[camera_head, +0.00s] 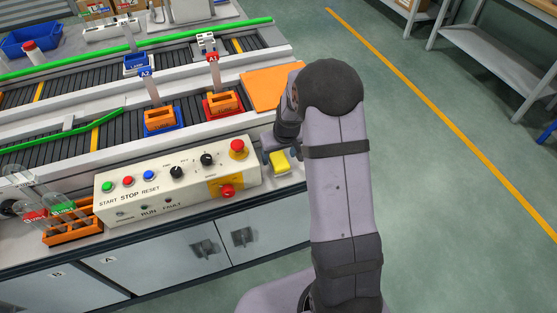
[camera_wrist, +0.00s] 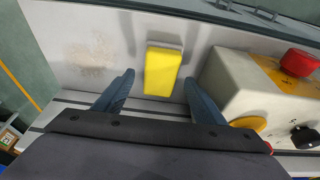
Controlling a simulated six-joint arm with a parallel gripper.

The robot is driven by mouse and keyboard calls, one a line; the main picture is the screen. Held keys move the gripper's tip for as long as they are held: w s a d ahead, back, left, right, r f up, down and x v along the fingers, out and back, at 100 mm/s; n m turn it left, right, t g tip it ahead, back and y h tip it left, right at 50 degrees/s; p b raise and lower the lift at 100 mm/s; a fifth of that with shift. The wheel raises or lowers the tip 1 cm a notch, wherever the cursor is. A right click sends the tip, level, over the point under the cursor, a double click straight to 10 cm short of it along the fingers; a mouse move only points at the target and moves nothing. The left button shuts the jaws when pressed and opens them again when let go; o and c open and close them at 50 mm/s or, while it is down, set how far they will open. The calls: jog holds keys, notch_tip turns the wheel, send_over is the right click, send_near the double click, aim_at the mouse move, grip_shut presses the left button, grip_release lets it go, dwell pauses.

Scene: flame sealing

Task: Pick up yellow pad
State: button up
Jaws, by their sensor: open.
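The yellow pad (camera_head: 279,161) lies on the light worktop at the right end of the control box in the head view. In the wrist view the yellow pad (camera_wrist: 163,70) is a long block with a paler edge at its far end. My gripper (camera_wrist: 160,90) is open, with its two blue-grey fingers apart on either side of the pad's near end, the right finger closer to it. Nothing is held. In the head view my gripper (camera_head: 276,146) is partly hidden by my arm, just behind the pad.
The control box (camera_head: 170,181) with buttons and a red emergency stop (camera_head: 237,149) stands close beside the pad. An orange plate (camera_head: 268,88) lies behind. Conveyors (camera_head: 75,82) run to the left, and a rack of tubes (camera_head: 72,228) stands front left. Worktop left of the pad in the wrist view is bare.

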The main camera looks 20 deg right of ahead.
aim_at(280, 160)
jog(key=shift+w+f, duration=0.15)
jog(key=shift+f, duration=0.4)
jog(key=shift+f, duration=0.25)
dwell(0.5)
jog(key=c, duration=1.2)
jog(key=shift+o, duration=0.2)
jog(key=shift+r, duration=0.1)
notch_tip(280, 160, up, 10)
jog(key=b, duration=0.1)
jog(key=shift+r, duration=0.2)
jog(key=o, duration=0.5)
jog(key=c, duration=0.4)
jog(key=shift+o, duration=0.2)
jog(key=shift+d, duration=0.1)
